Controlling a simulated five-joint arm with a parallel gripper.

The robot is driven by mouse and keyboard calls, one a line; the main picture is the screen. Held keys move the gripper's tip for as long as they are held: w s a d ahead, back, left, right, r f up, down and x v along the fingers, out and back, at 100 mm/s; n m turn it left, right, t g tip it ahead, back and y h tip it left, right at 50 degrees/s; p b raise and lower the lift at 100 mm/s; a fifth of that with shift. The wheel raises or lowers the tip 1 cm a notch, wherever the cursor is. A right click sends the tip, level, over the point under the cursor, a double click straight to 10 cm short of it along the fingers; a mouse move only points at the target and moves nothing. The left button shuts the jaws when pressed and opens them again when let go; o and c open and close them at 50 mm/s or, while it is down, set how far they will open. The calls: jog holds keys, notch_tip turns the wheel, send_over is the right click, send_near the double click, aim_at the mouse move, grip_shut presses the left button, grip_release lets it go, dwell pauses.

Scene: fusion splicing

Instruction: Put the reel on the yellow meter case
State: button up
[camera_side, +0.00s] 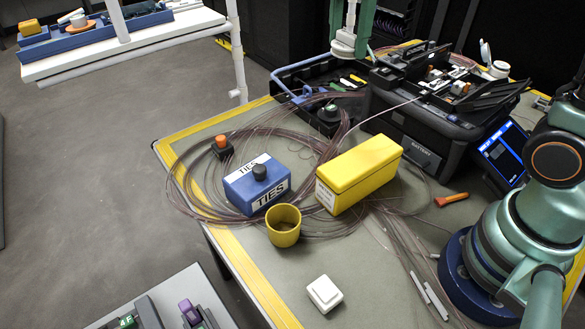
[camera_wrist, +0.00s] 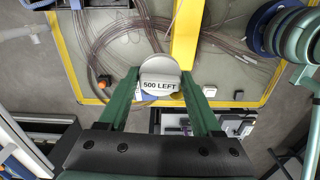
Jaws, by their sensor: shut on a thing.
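The reel shows in the wrist view (camera_wrist: 160,70) as a pale grey disc with a white label reading "500 LEFT". My gripper (camera_wrist: 158,80) has its two green fingers shut on the reel, one on each side. In the side view my gripper (camera_side: 352,38) hangs high at the top, with the pale reel (camera_side: 343,46) at its lower end, well above the table. The yellow meter case (camera_side: 358,170) lies on the table below, its top bare. It also shows in the wrist view (camera_wrist: 185,35), just beyond and right of the reel.
A blue TIES box (camera_side: 240,190) with a dark knob and a yellow cup (camera_side: 283,228) stand beside the case. Loose fibre coils (camera_side: 185,190) spread around them. A black splicer case (camera_side: 425,130) stands behind right. A white switch (camera_side: 324,293) lies in front.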

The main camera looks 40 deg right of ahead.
send_over(363, 157)
jog(key=shift+n, duration=0.4)
notch_tip(363, 157, down, 20)
jog(key=shift+r, duration=0.2)
jog(key=o, duration=1.4)
jog(key=shift+f, duration=0.15)
jog(key=d+r+m+t, duration=0.1)
jog(key=r+m+t, duration=0.1)
jog(key=r+m, duration=0.3)
jog(key=s+d+r+m+t, duration=0.1)
jog(key=r+m, duration=0.4)
jog(key=m, duration=0.2)
jog(key=s+d+r+m+t, duration=0.1)
jog(key=r+m+t, duration=0.1)
jog(key=r+m, duration=0.3)
jog(key=shift+r+m+t, duration=0.2)
jog(key=shift+m+t, duration=0.1)
jog(key=shift+m, duration=0.2)
